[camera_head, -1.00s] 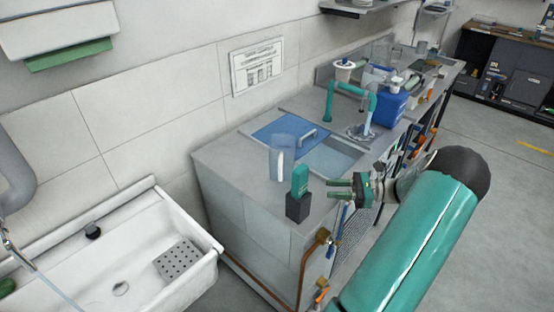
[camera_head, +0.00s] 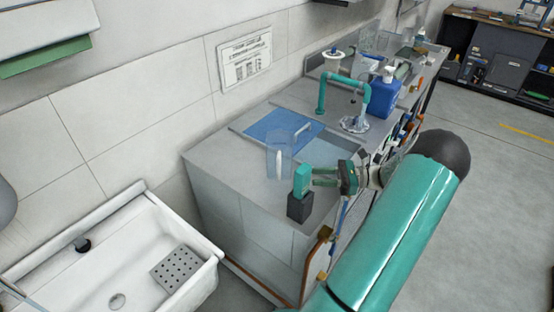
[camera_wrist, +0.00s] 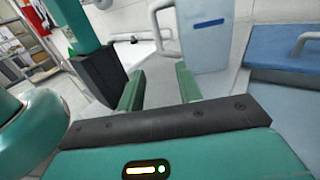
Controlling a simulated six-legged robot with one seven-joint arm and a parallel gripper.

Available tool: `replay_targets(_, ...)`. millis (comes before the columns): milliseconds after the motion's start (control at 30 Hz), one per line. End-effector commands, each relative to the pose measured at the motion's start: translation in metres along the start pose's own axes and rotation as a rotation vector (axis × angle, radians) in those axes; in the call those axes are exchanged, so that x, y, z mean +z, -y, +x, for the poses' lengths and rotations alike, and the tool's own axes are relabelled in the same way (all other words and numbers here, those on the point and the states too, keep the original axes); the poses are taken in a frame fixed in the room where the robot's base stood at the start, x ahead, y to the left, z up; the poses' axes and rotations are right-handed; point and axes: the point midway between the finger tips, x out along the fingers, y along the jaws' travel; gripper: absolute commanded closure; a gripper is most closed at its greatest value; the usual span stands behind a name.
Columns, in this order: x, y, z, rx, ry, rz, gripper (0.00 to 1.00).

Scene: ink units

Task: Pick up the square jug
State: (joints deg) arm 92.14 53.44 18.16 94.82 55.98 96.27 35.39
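The square jug (camera_head: 274,158) is a pale blue, see-through vessel with a light handle, upright on the grey counter near its front end. In the wrist view the jug (camera_wrist: 205,40) stands just beyond the fingers, with its handle (camera_wrist: 154,22) on the left side and a dark blue mark on its wall. My gripper (camera_head: 316,177) is to the right of the jug in the head view. In the wrist view my gripper (camera_wrist: 159,80) has its two green fingers apart with nothing between them. The fingers do not appear to touch the jug.
A green block on a black base (camera_head: 300,206) stands at the counter corner, close left of my fingers in the wrist view (camera_wrist: 97,72). A blue lid or board (camera_head: 270,128), a sink with a green tap (camera_head: 345,80) and a blue bottle (camera_head: 382,95) lie behind. A white basin (camera_head: 130,262) is front left.

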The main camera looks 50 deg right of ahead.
Motion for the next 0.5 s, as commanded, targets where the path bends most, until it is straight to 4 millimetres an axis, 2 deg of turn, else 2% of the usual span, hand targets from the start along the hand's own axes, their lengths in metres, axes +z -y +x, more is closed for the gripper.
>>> replay_targets(300, 0.001, -0.001, 0.058, 0.003, 0.001, 0.001, 0.65)
replay_targets(500, 0.001, 0.000, 0.081, 0.002, -0.001, 0.000, 0.65)
